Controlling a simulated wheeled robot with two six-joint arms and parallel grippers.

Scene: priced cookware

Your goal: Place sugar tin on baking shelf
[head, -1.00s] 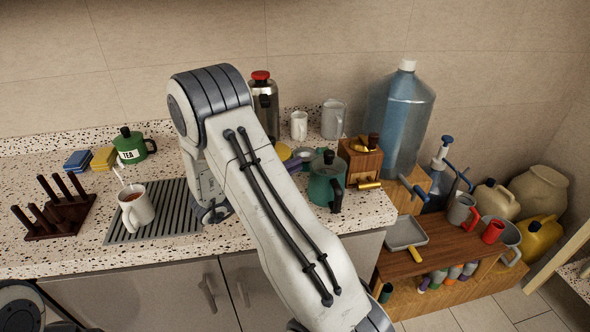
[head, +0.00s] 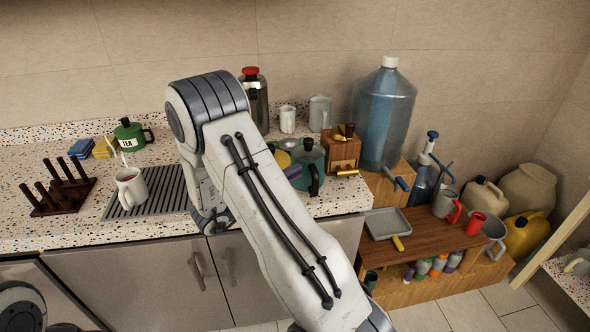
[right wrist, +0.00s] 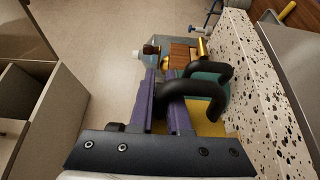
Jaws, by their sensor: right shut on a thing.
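A yellow tin (head: 282,158), probably the sugar tin, shows beside my arm in the head view, mostly hidden; no label is readable. In the right wrist view its yellow body (right wrist: 212,128) lies right of the purple fingers. My right gripper (head: 291,169) is shut on its black handle (right wrist: 178,97); the fingers also show in the wrist view (right wrist: 163,80). The tin is near the teal pot (head: 312,160) on the counter; I cannot tell whether they touch. A low wooden shelf (head: 425,232) stands at the right; no baking label is readable. My left gripper is out of view.
The counter (head: 75,225) holds a green TEA tin (head: 131,135), a mug (head: 130,187), a dark rack (head: 64,192) and a wooden grinder (head: 341,150). A big blue bottle (head: 384,115) stands beyond it. The shelf top holds a grey pan (head: 387,222) and cups.

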